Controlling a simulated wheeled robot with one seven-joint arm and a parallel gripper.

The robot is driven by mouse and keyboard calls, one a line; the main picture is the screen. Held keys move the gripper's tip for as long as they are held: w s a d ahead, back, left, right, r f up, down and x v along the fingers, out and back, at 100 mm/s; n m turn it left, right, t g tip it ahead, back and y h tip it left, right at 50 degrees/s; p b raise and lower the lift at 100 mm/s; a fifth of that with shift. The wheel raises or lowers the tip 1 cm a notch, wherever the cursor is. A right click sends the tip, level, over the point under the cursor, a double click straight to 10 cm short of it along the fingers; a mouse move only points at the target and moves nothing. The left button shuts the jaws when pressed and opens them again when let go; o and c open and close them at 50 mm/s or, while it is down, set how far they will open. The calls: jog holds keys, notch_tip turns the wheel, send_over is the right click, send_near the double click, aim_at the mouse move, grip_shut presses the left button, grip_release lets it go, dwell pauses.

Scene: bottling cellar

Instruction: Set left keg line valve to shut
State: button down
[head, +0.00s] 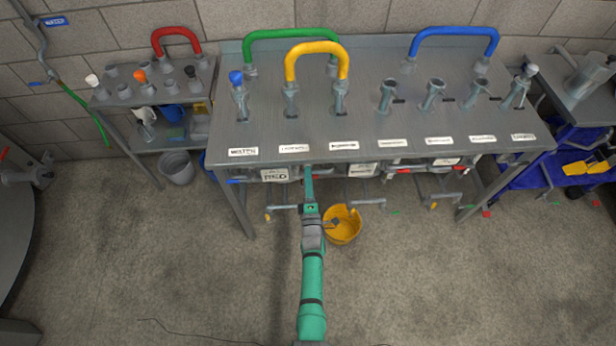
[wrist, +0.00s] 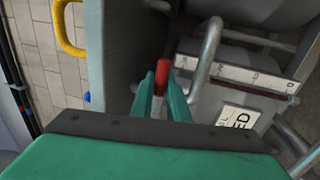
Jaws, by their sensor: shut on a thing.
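In the wrist view, my gripper (wrist: 161,84) is shut on a red-tipped valve handle (wrist: 162,67), which stands up between its two green fingers. In the head view, my gripper (head: 308,178) reaches in under the front edge of the steel table, just right of a white placard (head: 275,175). The placard also shows in the wrist view (wrist: 238,122), with only part of its text visible. The handle's pivot is hidden by the fingers, and I cannot read its setting. I cannot tell for certain that this is the left keg line valve.
Grey pipes (wrist: 206,58) and a marked white strip (wrist: 240,76) lie close right of the fingers. Other handles under the table are blue (head: 236,181) and red (head: 402,171). A yellow bucket (head: 343,228) stands on the floor beside my arm. The front floor is mostly clear.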

jog(key=shift+r, duration=0.15)
jog(key=c, duration=1.7)
grip_release()
jog(key=shift+c, duration=0.2)
jog(key=shift+s+f, duration=0.25)
jog(key=shift+s, duration=0.1)
jog(key=s+f, duration=0.1)
jog(key=s, duration=0.9)
jog(key=shift+f, duration=0.4)
jog(key=shift+w, duration=0.1)
